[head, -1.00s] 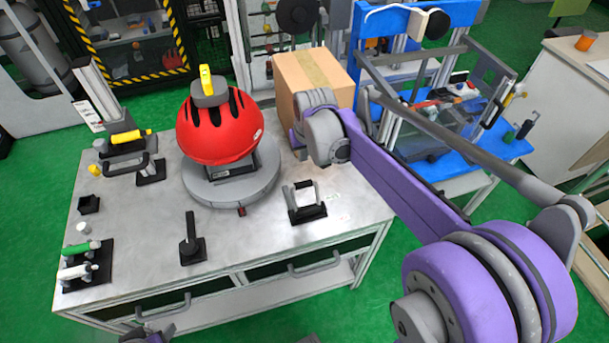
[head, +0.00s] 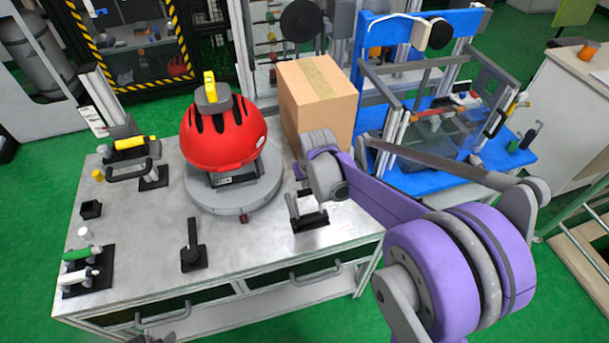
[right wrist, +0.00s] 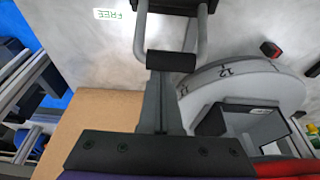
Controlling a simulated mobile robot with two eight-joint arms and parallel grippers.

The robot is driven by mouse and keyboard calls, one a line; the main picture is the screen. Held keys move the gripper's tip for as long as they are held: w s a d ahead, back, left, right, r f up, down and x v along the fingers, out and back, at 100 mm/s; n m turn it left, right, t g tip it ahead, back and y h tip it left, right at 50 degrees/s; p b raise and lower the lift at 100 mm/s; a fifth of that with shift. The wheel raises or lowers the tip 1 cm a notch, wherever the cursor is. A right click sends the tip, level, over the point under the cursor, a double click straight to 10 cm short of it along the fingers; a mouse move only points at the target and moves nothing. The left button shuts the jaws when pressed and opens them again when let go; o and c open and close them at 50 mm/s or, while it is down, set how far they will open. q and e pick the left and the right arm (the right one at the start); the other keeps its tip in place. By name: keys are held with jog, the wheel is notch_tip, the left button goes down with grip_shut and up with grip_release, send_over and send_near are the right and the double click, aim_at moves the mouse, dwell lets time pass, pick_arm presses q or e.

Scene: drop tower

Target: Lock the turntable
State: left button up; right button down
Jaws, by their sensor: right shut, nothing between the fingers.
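The turntable (head: 264,185) is a round grey disc on the metal workbench, bearing a red helmet (head: 222,145). Its numbered rim (right wrist: 270,82) shows in the right wrist view. Right of it stands a U-shaped handle (head: 318,202) on a black base. In the right wrist view the handle has a black crossbar (right wrist: 171,61), with a green FREE label (right wrist: 108,15) on the bench beside it. My right gripper (right wrist: 161,85) is shut and empty, its fingertips at the crossbar; contact is unclear. A piece of my left arm shows at the bottom edge; its jaws are not visible.
A cardboard box (head: 318,95) stands behind the handle, close to my right wrist. A black upright lever (head: 192,245) stands front-centre. Several handled fixtures line the bench's left side. A blue rig (head: 410,180) stands to the right.

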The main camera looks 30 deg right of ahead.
jog(key=shift+s+r, duration=0.1)
jog(key=shift+s, duration=0.15)
jog(key=shift+s+a, duration=0.1)
